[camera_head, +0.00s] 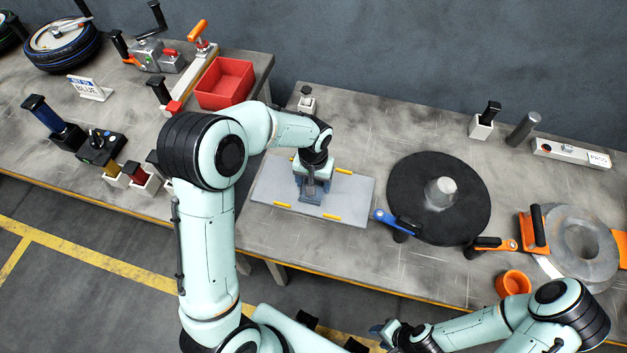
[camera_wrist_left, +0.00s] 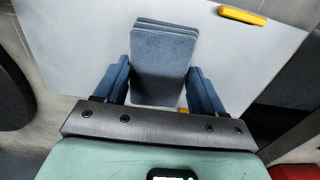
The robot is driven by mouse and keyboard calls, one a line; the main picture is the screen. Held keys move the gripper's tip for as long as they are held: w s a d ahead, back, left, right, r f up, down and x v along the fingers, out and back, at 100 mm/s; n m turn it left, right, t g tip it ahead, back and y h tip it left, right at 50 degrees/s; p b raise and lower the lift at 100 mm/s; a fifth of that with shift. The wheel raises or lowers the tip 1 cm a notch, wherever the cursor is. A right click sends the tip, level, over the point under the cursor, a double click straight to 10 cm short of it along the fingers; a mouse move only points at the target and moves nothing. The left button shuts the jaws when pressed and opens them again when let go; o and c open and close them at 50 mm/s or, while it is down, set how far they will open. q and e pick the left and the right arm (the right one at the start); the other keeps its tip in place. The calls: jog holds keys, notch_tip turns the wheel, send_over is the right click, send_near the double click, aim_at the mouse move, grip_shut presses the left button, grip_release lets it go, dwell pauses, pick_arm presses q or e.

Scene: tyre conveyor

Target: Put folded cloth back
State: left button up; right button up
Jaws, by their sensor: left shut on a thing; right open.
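The folded cloth (camera_wrist_left: 163,62) is blue-grey and layered. It sits between the two blue fingers of my left gripper (camera_wrist_left: 163,92) in the left wrist view, and the gripper is shut on it. In the head view my left gripper (camera_head: 312,192) points down over a light grey mat (camera_head: 348,208) with yellow corner marks. The mat also shows in the left wrist view (camera_wrist_left: 262,62). I cannot tell whether the cloth touches the mat. My right gripper (camera_head: 384,332) is open at the bottom of the head view, off the table's front edge, apart from the cloth.
A black disc (camera_head: 470,205) with a grey hub and a blue-handled tool (camera_head: 392,218) stand right of the mat. An orange cup (camera_head: 513,283) and a metal ring (camera_head: 552,245) are farther right. A red bin (camera_head: 226,83) is at the back left. Bare tabletop lies behind the mat.

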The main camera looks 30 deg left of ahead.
pick_arm(q)
jog(key=o, duration=0.9)
jog(key=shift+f, duration=0.1)
jog(key=shift+o, duration=0.2)
jog(key=shift+r, duration=0.4)
notch_tip(320, 180, up, 12)
jog(key=p, duration=0.1)
jog(key=shift+f, duration=0.2)
pick_arm(e)
jog(key=shift+w+r, duration=0.55)
jog(key=shift+r, duration=0.1)
